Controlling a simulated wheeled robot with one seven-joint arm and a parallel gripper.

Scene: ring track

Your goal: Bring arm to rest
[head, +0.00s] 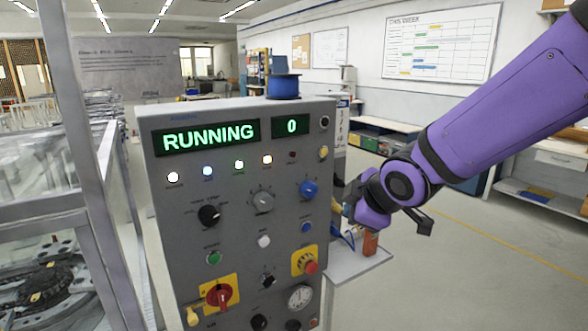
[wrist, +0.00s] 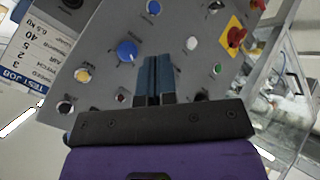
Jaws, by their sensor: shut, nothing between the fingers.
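My purple arm comes in from the right in the head view. My gripper (head: 347,210) is at the right edge of the grey control panel (head: 180,235), partly hidden behind its own wrist. In the wrist view my gripper (wrist: 155,66) has its two blue fingers together with nothing between them. They point at the panel face, between the blue knob (wrist: 127,50) and a white button (wrist: 191,43). I cannot tell exactly how far the fingertips are from the panel. The panel's display (head: 208,136) reads RUNNING, and the smaller display (head: 291,126) reads 0.
A small side shelf (head: 345,267) below my gripper holds an orange-brown block (head: 370,243). A blue spool (head: 283,86) stands on the panel top. A framed enclosure (head: 80,190) is at left. The floor (head: 480,265) at right is clear below my arm.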

